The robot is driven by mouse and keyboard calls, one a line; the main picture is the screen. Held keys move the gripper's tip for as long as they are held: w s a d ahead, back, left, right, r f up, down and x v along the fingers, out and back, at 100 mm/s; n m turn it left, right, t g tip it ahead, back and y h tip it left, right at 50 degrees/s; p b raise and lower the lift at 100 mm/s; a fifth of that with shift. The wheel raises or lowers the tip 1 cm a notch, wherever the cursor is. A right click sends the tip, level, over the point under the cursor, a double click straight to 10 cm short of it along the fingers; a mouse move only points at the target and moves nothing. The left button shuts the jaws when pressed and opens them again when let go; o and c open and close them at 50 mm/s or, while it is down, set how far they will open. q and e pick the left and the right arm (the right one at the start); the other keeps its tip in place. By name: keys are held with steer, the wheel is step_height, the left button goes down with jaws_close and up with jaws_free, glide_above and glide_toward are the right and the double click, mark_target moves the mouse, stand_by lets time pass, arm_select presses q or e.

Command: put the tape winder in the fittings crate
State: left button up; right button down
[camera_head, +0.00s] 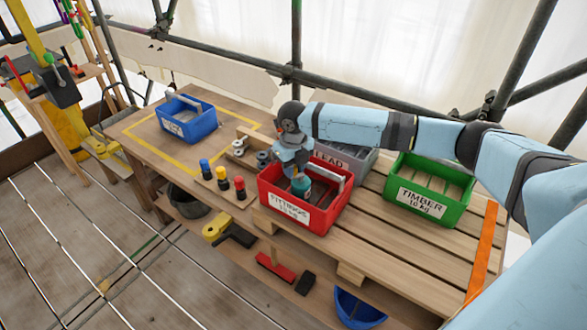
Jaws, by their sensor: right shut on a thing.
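The red fittings crate (330,212) stands on the slatted bench, with a white label on its front and a pale handle bar. My right gripper (299,180) points down into the crate's left half. It is shut on a small teal, rounded thing (303,188), apparently the tape winder, which sits inside the crate's outline. The crate's front wall hides its lower side, so I cannot tell whether it touches the floor. My left gripper is not in view.
The grey LEAD crate (358,158) stands just behind, partly hidden by my arm. The green TIMBER crate (436,207) is to the right, the blue crate (203,125) at the left. Several colour-topped pegs (222,180) stand left of the red crate.

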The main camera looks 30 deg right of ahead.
steer(key=shift+f, duration=0.1)
steer(key=c, duration=1.2)
jaws_free()
steer(key=shift+r, duration=0.5)
step_height(320, 180, up, 11)
steer(key=shift+r+b, duration=0.1)
steer(key=shift+b, duration=1)
